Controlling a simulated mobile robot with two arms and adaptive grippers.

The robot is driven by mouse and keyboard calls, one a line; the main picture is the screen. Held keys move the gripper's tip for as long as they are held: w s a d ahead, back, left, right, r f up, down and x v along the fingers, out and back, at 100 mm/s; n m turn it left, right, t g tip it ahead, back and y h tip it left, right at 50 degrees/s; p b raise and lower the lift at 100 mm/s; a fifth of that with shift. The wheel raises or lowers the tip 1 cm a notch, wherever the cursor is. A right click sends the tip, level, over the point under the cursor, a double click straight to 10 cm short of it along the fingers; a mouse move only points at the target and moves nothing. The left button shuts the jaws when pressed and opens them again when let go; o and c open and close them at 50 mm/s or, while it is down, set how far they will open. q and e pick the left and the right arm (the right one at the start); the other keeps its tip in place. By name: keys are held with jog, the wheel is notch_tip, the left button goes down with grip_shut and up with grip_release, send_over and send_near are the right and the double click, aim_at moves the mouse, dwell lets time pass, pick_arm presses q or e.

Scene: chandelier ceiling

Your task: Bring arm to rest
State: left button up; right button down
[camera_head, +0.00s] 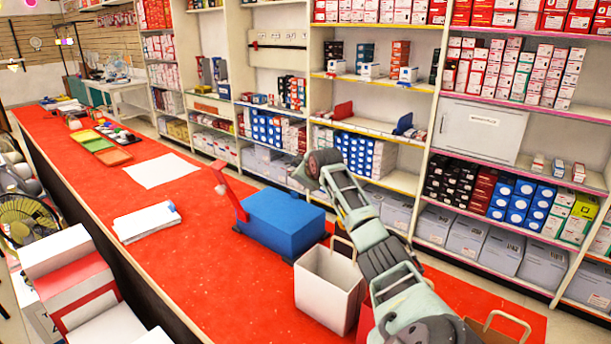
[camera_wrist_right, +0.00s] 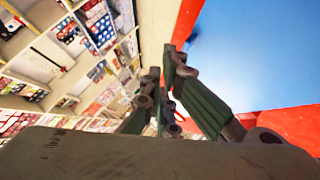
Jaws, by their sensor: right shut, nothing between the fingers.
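My right arm (camera_head: 350,205) reaches in from the bottom right of the head view, bent above the counter beside the blue box. My right gripper (camera_wrist_right: 163,76) shows in the right wrist view with its fingertips close together. It is shut and empty. Its fingers are hard to make out in the head view. In the wrist view the blue box (camera_wrist_right: 262,50) is close by on the right, and a pale surface lies beyond the fingertips. My left arm and gripper are not in view.
The red counter (camera_head: 215,243) carries a blue box (camera_head: 283,222), a white paper bag (camera_head: 325,290), papers (camera_head: 147,221) and coloured trays (camera_head: 100,145). Stocked shelves (camera_head: 430,90) stand behind. A brown bag (camera_head: 497,328) is at the bottom right. The counter's middle left is mostly clear.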

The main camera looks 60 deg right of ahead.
jog(key=v, duration=0.6)
jog(key=shift+r, duration=0.15)
